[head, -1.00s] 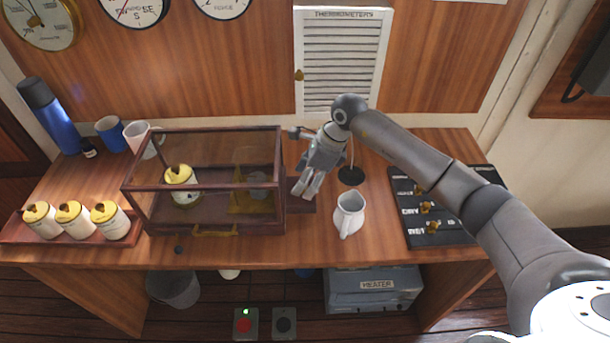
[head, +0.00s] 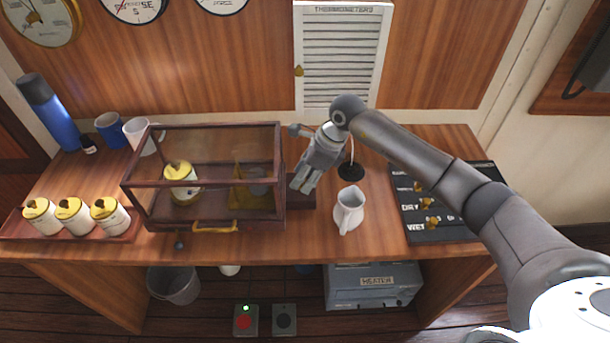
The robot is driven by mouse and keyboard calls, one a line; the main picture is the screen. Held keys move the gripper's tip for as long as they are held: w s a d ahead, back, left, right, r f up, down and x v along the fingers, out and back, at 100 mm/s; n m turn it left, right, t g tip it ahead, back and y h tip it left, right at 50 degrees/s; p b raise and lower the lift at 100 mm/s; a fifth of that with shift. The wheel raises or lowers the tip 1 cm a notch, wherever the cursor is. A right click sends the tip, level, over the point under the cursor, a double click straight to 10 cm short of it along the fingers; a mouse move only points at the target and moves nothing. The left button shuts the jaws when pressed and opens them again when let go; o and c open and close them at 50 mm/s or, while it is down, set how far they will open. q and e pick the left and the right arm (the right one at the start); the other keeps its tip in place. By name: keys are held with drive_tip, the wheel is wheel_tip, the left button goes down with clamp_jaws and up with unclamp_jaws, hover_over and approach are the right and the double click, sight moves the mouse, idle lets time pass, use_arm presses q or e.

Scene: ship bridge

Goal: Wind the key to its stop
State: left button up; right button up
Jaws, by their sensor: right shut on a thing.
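A glass case with a dark wood frame (head: 205,183) stands on the desk. Inside it are a yellow-lidded white drum (head: 181,186) and a brass-coloured mechanism (head: 246,192). My right gripper (head: 300,187) points down at the right end of the case, beside a small dark wooden block (head: 302,199). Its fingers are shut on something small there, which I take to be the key. The key itself is hidden by the fingers, so its angle cannot be seen. My left gripper is not in view.
A white jug (head: 348,211) stands close to the right of the gripper, with a black round stand (head: 351,171) behind it. A dark switch panel (head: 437,213) lies further right. A tray of yellow-lidded jars (head: 75,217) is at left.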

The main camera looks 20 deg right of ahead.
drive_tip(key=m+t+b, duration=0.1)
drive_tip(key=m, duration=0.2)
drive_tip(key=shift+m+h, duration=0.3)
drive_tip(key=o, duration=1)
drive_tip(key=shift+r, duration=0.15)
drive_tip(key=v, duration=1.1)
drive_tip(key=shift+s+r, duration=0.2)
drive_tip(key=shift+r, duration=0.15)
